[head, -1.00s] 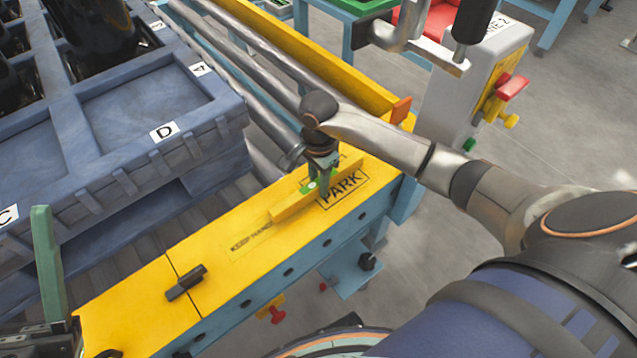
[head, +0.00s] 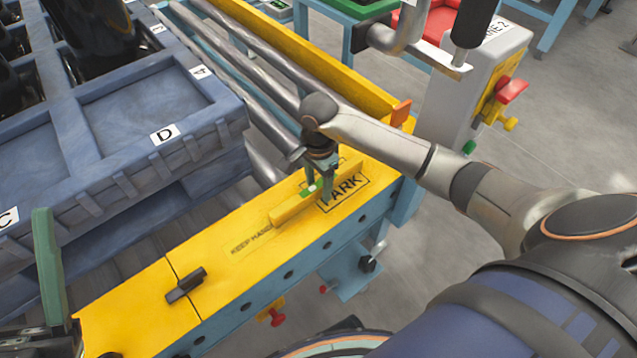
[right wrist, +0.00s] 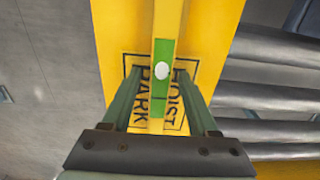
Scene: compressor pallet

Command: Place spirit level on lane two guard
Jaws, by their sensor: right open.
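The spirit level (head: 292,208) is a long yellow bar with a green middle. It lies along the yellow guard (head: 225,240), across the printed PARK box. In the right wrist view the level (right wrist: 167,25) runs between my fingers, with a white round spot on its green part. My right gripper (head: 318,192) points down over the level's middle. Its fingers stand apart on either side of the bar, with gaps showing in the right wrist view (right wrist: 163,88). My left gripper (head: 48,270) shows only partly at the lower left, away from the level.
A blue crate (head: 205,130) stands at the left, beside steel rollers (head: 235,70). A dark block (head: 186,284) sits on the guard's near part. A grey post with red and yellow knobs (head: 440,100) stands at the right rear. Grey floor is open at the right.

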